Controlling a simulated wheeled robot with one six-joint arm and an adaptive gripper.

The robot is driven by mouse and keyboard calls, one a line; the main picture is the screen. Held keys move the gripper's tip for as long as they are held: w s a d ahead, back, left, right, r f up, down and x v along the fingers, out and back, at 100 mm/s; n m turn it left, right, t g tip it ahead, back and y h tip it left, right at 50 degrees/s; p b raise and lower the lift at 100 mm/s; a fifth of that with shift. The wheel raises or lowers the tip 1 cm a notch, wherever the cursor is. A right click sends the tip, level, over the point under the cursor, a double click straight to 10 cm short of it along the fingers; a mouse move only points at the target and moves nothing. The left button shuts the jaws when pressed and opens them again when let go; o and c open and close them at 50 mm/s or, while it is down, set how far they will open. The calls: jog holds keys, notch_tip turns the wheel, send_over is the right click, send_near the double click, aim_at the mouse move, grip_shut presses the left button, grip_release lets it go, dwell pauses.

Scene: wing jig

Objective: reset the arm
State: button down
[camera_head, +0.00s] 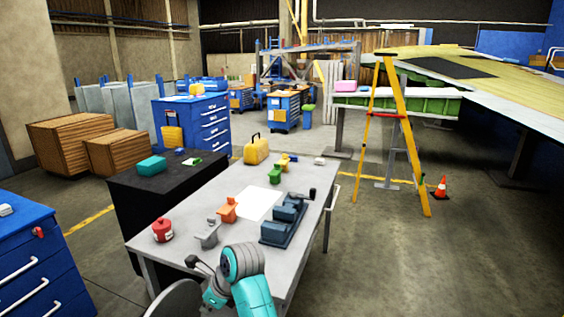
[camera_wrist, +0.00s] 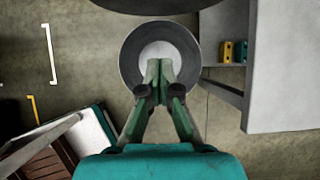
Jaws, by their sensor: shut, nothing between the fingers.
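My gripper (camera_wrist: 160,70) shows in the wrist view with its two green fingers drawn together at the tips, shut and empty. Below it in that view is a round dark-rimmed disc with a pale centre (camera_wrist: 160,50); I cannot tell what it is. In the head view my teal and grey arm is folded low in front, at the near edge of the grey table (camera_head: 165,262). The gripper itself cannot be made out clearly there.
On the table are a red canister (camera_head: 163,230), an orange part (camera_head: 228,209), a dark blue vise (camera_head: 287,220) and a yellow case (camera_head: 256,150). A blue drawer cabinet (camera_head: 35,255) stands left.

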jog(key=s+d+f+n+t, duration=0.2)
jog(key=s+d+f, duration=0.1)
jog(key=d+f, duration=0.4)
jog(key=s+d+f+n+t, duration=0.1)
jog(key=s+d+f+n, duration=0.2)
jog(key=f, duration=0.6)
jog(key=s+d+f+n+t+h, duration=0.1)
jog(key=s+d+f+n+t, duration=0.1)
jog(key=s+d+f, duration=0.35)
jog(key=s+d+f+n+t+h, duration=0.1)
jog(key=s+d+f+n+t, duration=0.15)
jog(key=s+d, duration=0.6)
jog(key=s+d+r+n+t+h, duration=0.1)
jog(key=s+d+r+n, duration=0.15)
jog(key=s+d, duration=0.4)
jog(key=s+d+r+n+t+h, duration=0.1)
jog(key=s+d+r+n, duration=0.15)
jog(key=s, duration=0.75)
jog(key=s+d+r+n+t+h, duration=0.1)
jog(key=s+d+r+n+t, duration=0.2)
jog(key=s+r+n, duration=0.4)
jog(key=s+d+r, duration=0.1)
jog(key=s+r, duration=0.5)
jog(key=r, duration=0.1)
jog(key=shift+r+h, duration=0.4)
